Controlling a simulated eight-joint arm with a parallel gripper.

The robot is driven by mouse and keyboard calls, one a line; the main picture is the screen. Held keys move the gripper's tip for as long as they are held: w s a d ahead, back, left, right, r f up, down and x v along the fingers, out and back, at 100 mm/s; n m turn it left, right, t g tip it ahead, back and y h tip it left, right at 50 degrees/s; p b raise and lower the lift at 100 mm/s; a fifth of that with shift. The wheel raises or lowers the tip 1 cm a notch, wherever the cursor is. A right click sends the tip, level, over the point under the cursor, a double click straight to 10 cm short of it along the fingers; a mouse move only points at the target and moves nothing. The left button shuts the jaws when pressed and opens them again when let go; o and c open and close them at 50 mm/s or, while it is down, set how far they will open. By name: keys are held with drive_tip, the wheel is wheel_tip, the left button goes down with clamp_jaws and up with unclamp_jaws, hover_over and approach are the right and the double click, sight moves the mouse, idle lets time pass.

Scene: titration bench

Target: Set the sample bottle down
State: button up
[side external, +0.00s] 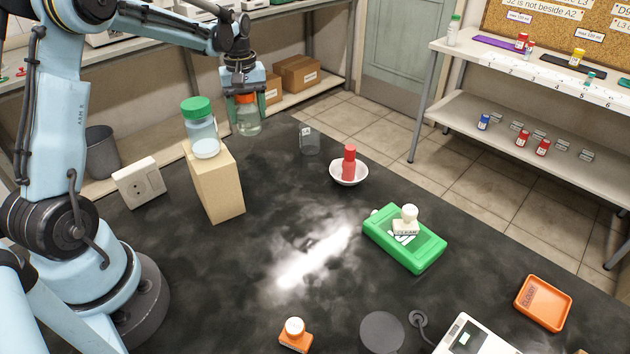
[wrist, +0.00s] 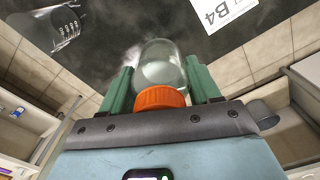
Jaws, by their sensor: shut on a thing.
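A clear glass bottle with an orange cap (side external: 248,122) is in my gripper (side external: 246,100) near the far edge of the dark bench. In the wrist view the bottle (wrist: 160,65) sits between the two green fingers (wrist: 155,90), which are shut on it, its orange cap (wrist: 160,98) towards the wrist. It looks upright. I cannot tell whether its base touches the bench or hangs just above it. Which bottle the task calls the sample bottle is not labelled in view.
A green-capped bottle (side external: 203,130) stands on a wooden block (side external: 217,190) close left. A glass beaker (side external: 310,141) and a white bowl (side external: 348,177) with a red bottle (side external: 349,156) stand to the right.

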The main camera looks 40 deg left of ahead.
sight(249, 122)
drive_tip(key=shift+f, duration=2.1)
drive_tip(key=shift+f, duration=0.1)
drive_tip(key=o, duration=1.2)
wheel_tip(249, 122, up, 12)
drive_tip(key=shift+r, duration=0.15)
wheel_tip(249, 122, down, 12)
drive_tip(key=shift+f, duration=0.15)
drive_tip(key=shift+r, duration=0.6)
